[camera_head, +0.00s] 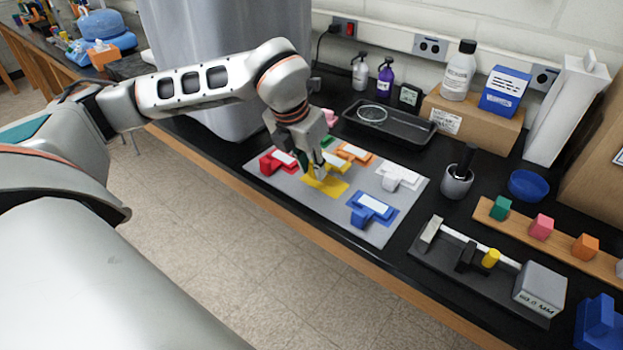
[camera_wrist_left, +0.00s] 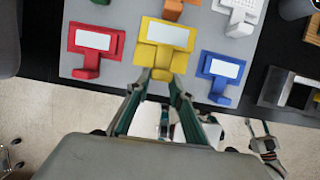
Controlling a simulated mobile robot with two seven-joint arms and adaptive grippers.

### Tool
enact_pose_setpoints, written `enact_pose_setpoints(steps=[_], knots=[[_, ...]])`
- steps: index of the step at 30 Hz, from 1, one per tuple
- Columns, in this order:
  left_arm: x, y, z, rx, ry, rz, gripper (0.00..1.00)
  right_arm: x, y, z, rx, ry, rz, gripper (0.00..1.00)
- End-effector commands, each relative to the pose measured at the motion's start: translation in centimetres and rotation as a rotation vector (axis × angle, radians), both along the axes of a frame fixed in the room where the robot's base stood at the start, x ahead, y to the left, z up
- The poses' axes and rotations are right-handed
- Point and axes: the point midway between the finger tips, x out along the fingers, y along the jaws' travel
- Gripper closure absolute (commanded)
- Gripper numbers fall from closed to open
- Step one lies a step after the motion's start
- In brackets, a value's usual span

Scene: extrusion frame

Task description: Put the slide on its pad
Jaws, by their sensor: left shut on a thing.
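The yellow slide is a T-shaped piece with a white label. In the left wrist view, the yellow slide (camera_wrist_left: 168,37) overlaps its yellow pad (camera_wrist_left: 142,54), which shows around its edges. My left gripper (camera_wrist_left: 163,86) is shut on the slide's near stem. In the head view my left gripper (camera_head: 319,168) points down over the yellow pad (camera_head: 326,188) and hides much of the slide. I cannot tell whether the slide touches the pad. My right gripper is not in view.
On the grey mat (camera_head: 345,218), red (camera_head: 279,162), orange (camera_head: 355,152), white (camera_head: 399,176) and blue (camera_head: 371,207) pieces surround the yellow one closely. A black tray (camera_head: 415,136) stands behind, a mortar (camera_head: 457,183) and a device (camera_head: 540,288) to the right.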

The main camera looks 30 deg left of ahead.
Motion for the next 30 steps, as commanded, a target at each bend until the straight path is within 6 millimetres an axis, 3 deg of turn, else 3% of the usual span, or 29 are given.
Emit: enact_pose_setpoints(steps=[11,22,23,24,25,30], knots=[[-0.1,0.0,-3.8,0.000,0.002,-0.001,0.98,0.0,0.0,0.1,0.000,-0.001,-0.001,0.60],[0.0,0.0,-4.4,0.000,0.000,-0.001,0.98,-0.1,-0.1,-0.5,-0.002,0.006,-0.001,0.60],[0.0,0.0,-4.4,0.000,0.000,-0.001,0.76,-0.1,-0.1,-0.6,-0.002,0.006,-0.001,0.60],[0.0,0.0,-4.3,0.000,0.000,-0.001,0.66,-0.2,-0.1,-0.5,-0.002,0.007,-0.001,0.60],[0.0,0.0,-4.3,0.000,0.000,-0.001,0.62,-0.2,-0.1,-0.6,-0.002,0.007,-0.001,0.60],[0.0,0.0,-4.3,0.000,0.000,-0.001,0.62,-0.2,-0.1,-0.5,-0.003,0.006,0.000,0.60]])
